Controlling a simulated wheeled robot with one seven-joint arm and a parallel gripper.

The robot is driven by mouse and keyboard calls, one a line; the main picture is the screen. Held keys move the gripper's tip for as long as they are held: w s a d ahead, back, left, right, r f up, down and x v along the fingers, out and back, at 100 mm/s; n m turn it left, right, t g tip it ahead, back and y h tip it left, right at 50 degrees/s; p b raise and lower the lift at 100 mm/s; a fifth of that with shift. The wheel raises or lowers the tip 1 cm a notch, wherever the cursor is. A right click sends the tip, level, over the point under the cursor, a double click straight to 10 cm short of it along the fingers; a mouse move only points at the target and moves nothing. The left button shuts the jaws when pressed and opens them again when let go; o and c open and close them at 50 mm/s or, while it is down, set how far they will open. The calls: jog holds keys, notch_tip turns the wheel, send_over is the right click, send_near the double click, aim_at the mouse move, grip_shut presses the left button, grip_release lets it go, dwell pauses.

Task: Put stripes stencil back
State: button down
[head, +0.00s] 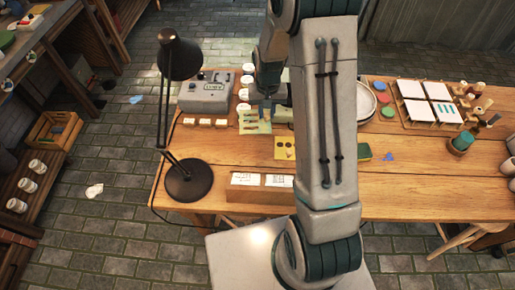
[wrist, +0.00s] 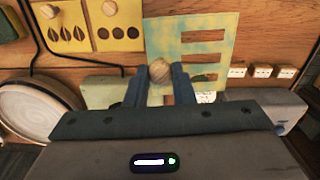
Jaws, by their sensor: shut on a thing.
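The stripes stencil (wrist: 222,25) is a pale green and yellow sheet with several long slots and a round wooden knob (wrist: 159,71). In the wrist view my gripper (wrist: 160,84) is shut on that knob. In the head view the stencil (head: 248,126) shows below my gripper (head: 266,111), left of my arm, over the table. I cannot tell whether it touches the tabletop. Two yellow stencils, one with leaf shapes (wrist: 61,32) and one with round holes (wrist: 120,37), lie beside it in the wrist view. My arm hides part of the table.
A black lamp (head: 187,180) stands at the table's left. A grey machine (head: 206,93) and small white blocks (head: 205,122) are behind. White plates (wrist: 38,108) lie to the wrist view's left. A tray of white tiles (head: 427,123) sits at the right.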

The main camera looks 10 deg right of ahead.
jog(key=d+f+m+b, duration=0.2)
jog(key=d+m+b, duration=0.8)
jog(key=b, duration=0.6)
jog(key=shift+s+a+f, duration=0.6)
jog(key=shift+a+f, duration=1.15)
jog(key=shift+a, duration=0.15)
jog(key=shift+s+a+f, duration=0.6)
jog(key=shift+a+f, duration=1.15)
jog(key=shift+a, duration=0.1)
jog(key=shift+s+a+f, duration=0.6)
jog(key=shift+a+f, duration=1.15)
jog(key=shift+a, duration=0.15)
jog(key=shift+f+b, duration=0.35)
jog(key=shift+f, duration=0.1)
jog(key=c, duration=1.2)
grip_release()
jog(key=shift+c, duration=0.2)
